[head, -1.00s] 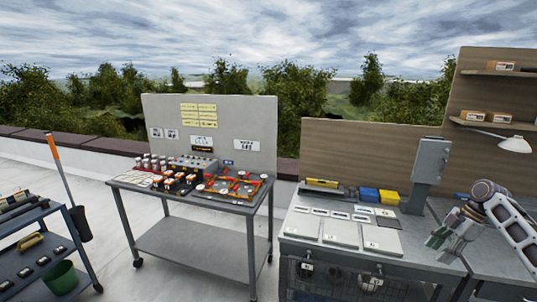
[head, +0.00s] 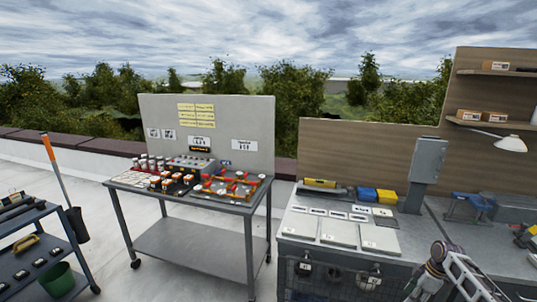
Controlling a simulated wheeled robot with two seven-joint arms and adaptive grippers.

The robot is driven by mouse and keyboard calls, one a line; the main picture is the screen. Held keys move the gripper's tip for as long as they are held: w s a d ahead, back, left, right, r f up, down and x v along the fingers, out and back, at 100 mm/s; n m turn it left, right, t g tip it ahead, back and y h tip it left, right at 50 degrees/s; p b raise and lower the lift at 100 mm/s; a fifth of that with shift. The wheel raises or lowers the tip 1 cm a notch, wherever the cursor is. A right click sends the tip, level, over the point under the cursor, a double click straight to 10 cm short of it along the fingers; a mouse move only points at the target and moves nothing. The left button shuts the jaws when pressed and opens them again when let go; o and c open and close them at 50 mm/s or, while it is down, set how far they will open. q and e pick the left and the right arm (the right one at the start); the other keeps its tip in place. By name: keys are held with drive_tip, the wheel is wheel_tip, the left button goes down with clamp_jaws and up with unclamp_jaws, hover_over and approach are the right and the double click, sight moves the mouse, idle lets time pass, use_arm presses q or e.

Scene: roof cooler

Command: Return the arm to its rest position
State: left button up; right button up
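My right arm (head: 455,272) comes in at the lower right of the head view, in front of the grey workbench (head: 390,262). Its gripper (head: 414,292) points down and left at the bottom edge, partly cut off by the frame. Its fingers are too small and cropped to tell open from shut. I see nothing held in it. My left arm and gripper are out of view.
The workbench carries pale panels (head: 338,231), blue and yellow boxes (head: 366,194), a grey upright box (head: 427,160) and a blue vise (head: 470,205). A cart (head: 195,240) with parts stands mid-left. A dark cart (head: 25,262) stands far left. Open floor lies between them.

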drive_tip(key=s+a+f+m+h, duration=0.1)
drive_tip(key=s+a+f+m, duration=0.15)
drive_tip(key=s+f, duration=0.65)
drive_tip(key=s+a+f+m+h, duration=0.15)
drive_tip(key=s+a+f, duration=0.3)
drive_tip(key=f, duration=0.85)
drive_tip(key=s+a+f+m+h, duration=0.1)
drive_tip(key=s+a+f+m, duration=0.1)
drive_tip(key=s+f, duration=0.8)
drive_tip(key=s+a+f+m, duration=0.1)
drive_tip(key=s+a+f, duration=0.3)
drive_tip(key=s, duration=0.5)
drive_tip(key=s+a+f+m, duration=0.1)
drive_tip(key=s+a+f, duration=0.4)
drive_tip(key=s+a, duration=0.3)
drive_tip(key=s+a+f+m+y, duration=0.1)
drive_tip(key=s+a+f, duration=0.4)
drive_tip(key=s, duration=0.7)
drive_tip(key=shift+a+f, duration=0.15)
drive_tip(key=shift+a, duration=0.75)
drive_tip(key=shift+w, duration=0.1)
